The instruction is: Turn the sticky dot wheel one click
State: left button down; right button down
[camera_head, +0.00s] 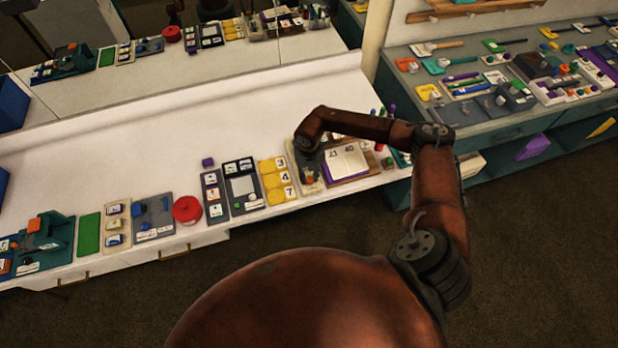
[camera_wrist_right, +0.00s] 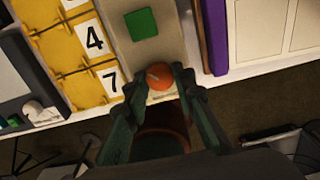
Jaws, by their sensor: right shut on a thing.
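The wheel, an orange round knob (camera_wrist_right: 159,76) with a small grey mark on it, sits on a narrow beige board (camera_wrist_right: 152,48) below a green square (camera_wrist_right: 141,23) in the right wrist view. I take it to be the sticky dot wheel. My right gripper (camera_wrist_right: 160,86) has one finger on each side of the knob and is shut on it. In the head view my right gripper (camera_head: 310,170) reaches down onto the board near the table's front edge and hides most of it. My left gripper is not in view.
Yellow number cards (camera_head: 275,181) lie just left of the board. A purple-edged calendar-like panel (camera_head: 348,160) lies close on the right. A red round container (camera_head: 187,209) and several other props line the front edge. The white table (camera_head: 190,135) is clear behind them.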

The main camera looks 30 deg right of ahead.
aim_at(309, 178)
jog(key=n+b, duration=0.2)
jog(key=n, duration=0.2)
jog(key=shift+f+n, duration=0.1)
jog(key=shift+n, duration=0.2)
jog(key=n+b, duration=0.2)
jog(key=n, duration=0.2)
jog(key=shift+n, duration=0.4)
jog(key=c, duration=1.6)
grip_release()
notch_tip(309, 178, up, 12)
